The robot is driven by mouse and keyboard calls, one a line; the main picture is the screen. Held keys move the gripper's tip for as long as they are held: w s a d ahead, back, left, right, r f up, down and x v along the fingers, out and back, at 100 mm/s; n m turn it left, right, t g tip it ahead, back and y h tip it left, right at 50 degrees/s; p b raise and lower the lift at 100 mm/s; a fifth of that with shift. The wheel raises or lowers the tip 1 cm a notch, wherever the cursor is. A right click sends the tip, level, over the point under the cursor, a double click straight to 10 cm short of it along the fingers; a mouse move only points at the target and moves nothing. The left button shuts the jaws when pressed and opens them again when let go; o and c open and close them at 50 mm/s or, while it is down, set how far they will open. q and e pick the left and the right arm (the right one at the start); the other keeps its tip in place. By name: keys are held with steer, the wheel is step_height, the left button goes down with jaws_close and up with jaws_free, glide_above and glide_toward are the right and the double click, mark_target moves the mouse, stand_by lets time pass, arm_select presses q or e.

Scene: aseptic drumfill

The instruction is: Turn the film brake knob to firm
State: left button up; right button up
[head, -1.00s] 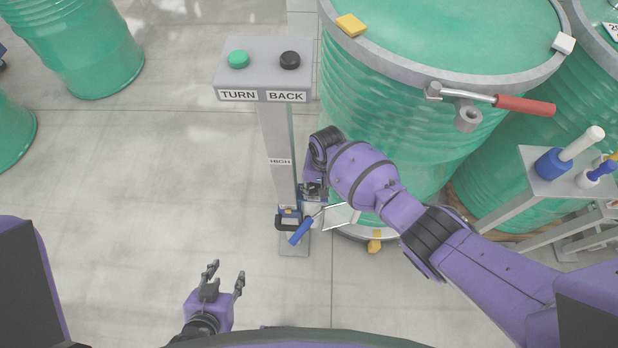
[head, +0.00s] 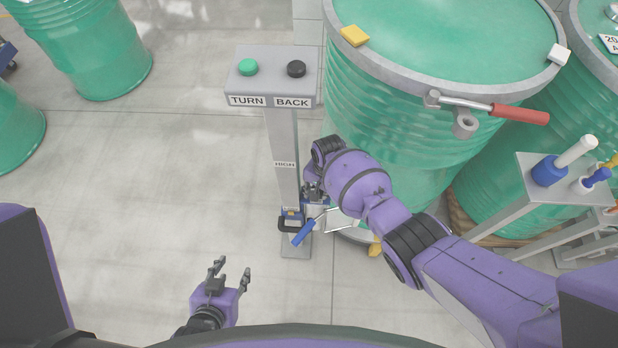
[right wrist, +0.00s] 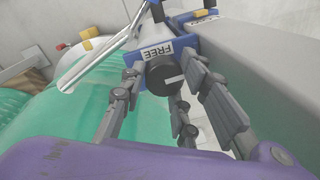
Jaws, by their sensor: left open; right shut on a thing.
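The film brake knob (right wrist: 166,76) is a dark round knob with a pale line across its face, under a label reading FREE (right wrist: 158,53). In the right wrist view my right gripper (right wrist: 160,98) has its fingers around the knob and is shut on it. In the head view the right gripper (head: 314,190) is low beside the grey post (head: 284,160), and the knob is hidden there. A blue-handled lever (head: 303,233) hangs beside it. My left gripper (head: 229,272) is open and empty above the floor at the lower left.
A console with green and black buttons (head: 272,72), marked TURN and BACK, tops the post. A large green drum (head: 400,120) with a red-handled clamp (head: 520,113) stands right behind my right arm. A grey stand (head: 535,180) is at the right.

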steer(key=shift+s+d+f, duration=0.2)
steer(key=shift+d+f, duration=0.1)
steer(key=shift+d, duration=0.25)
steer(key=o, duration=1)
steer(key=shift+c, duration=0.2)
steer(key=shift+o, duration=0.3)
steer(key=shift+w+a+r, duration=0.1)
steer(key=shift+a+r, duration=0.05)
steer(key=shift+a, duration=0.05)
step_height(320, 180, up, 12)
steer(key=shift+s+d, duration=0.2)
steer(key=shift+d, duration=0.15)
